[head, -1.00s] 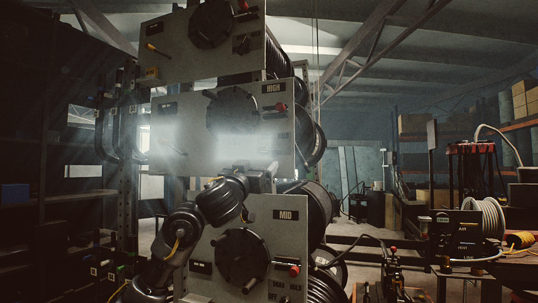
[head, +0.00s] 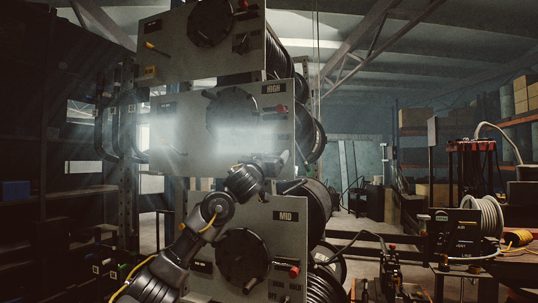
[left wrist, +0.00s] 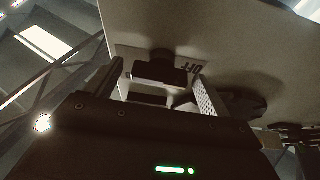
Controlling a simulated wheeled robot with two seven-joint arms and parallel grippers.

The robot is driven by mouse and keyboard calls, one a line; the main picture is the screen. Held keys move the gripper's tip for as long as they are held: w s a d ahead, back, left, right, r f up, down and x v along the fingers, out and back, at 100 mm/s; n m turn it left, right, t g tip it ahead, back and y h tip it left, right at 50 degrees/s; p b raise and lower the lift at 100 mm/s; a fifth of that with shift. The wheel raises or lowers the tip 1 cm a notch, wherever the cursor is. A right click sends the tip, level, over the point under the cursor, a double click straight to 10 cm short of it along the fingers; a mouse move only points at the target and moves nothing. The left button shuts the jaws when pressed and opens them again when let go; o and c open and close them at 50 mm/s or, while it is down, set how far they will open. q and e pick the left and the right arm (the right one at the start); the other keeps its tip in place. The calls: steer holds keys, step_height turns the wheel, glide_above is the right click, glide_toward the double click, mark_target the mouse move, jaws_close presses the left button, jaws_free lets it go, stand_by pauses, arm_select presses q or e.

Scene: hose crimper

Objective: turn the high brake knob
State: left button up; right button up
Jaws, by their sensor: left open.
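The panel marked HIGH (head: 170,165) is the middle one in the head view, with a large dark reel disc (head: 230,112) and a red-tipped lever at its upper right. My left gripper (head: 283,158) is at this panel's lower right corner. Its wrist covers that corner, so I cannot make out the brake knob there. In the left wrist view, a black knob (left wrist: 160,70) stands out from a pale panel beside an OFF label. The open fingers of my left gripper (left wrist: 158,76) are on either side of it, with gaps visible. My right gripper is not in view.
The MID panel (head: 288,240) sits directly below, with its own disc and red-tipped lever. Another panel (head: 175,60) is above. Black hose coils (head: 312,205) stick out behind the panels on the right. A workbench with a hose reel (head: 485,218) stands farther right.

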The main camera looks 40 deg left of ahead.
arm_select(q)
steer(key=c, duration=0.7)
steer(key=shift+c, duration=1.4)
